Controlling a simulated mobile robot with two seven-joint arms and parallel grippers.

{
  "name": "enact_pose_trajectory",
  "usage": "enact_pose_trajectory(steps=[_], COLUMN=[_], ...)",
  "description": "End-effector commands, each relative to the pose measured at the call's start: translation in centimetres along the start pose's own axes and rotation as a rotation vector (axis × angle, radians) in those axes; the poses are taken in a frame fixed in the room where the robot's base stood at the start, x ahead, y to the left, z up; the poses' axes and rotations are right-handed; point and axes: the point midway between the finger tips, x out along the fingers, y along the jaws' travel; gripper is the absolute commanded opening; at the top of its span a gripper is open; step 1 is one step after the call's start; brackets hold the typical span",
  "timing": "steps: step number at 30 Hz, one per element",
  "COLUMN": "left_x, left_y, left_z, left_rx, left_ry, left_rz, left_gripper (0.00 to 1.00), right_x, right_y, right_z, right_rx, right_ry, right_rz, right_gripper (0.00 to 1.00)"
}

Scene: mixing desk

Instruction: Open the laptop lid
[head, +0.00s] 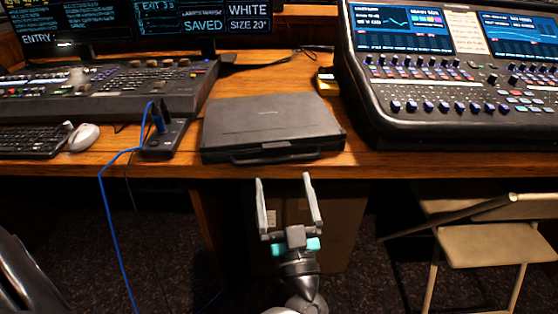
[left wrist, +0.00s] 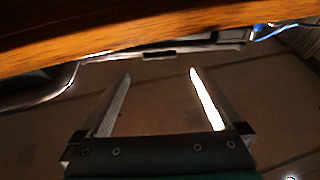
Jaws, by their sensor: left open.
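The laptop (head: 270,122) is a dark, thick case with its lid shut, lying flat on the wooden desk (head: 375,160). A handle shows along its front side, close to the desk's front edge. My left gripper (head: 287,179) is open and empty. It is in front of the desk, just below the laptop's front in the head view, and touches nothing that I can see. In the left wrist view, the open fingers (left wrist: 160,78) show with the desk's wooden edge (left wrist: 150,35) across the top. My right gripper is not in view.
A mixing console (head: 450,80) stands right of the laptop. A control board (head: 110,92), mouse (head: 84,137) and small dark box (head: 165,138) are on the left. A blue cable (head: 106,200) hangs over the edge. A folding chair (head: 490,240) stands at lower right.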

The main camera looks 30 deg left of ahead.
Motion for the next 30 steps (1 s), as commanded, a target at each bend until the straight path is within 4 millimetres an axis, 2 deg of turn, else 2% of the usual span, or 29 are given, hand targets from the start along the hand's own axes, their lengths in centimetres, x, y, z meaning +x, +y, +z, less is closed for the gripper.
enact_pose_trajectory(steps=[3,6,12,24,26,30], left_x=[2.7,4.4,6.6,7.3,7.3,7.3], left_y=[0.0,0.0,0.0,0.0,0.0,0.0], left_z=[0.0,0.1,0.1,0.0,0.0,0.0], left_rx=[-0.001,-0.001,0.0,0.001,0.001,0.001], left_ry=[0.006,0.005,0.003,0.0,0.0,0.0], left_rz=[-0.001,-0.001,0.0,0.0,0.0,0.0], left_gripper=[1.0,1.0,1.0,1.0,0.95,0.8], right_x=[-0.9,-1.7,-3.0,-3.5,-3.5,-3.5], right_y=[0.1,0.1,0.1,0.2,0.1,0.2], right_z=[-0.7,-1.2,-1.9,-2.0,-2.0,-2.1], right_rx=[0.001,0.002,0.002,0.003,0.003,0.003], right_ry=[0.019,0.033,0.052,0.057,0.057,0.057], right_rz=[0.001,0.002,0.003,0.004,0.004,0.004], right_gripper=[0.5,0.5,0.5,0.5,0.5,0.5])
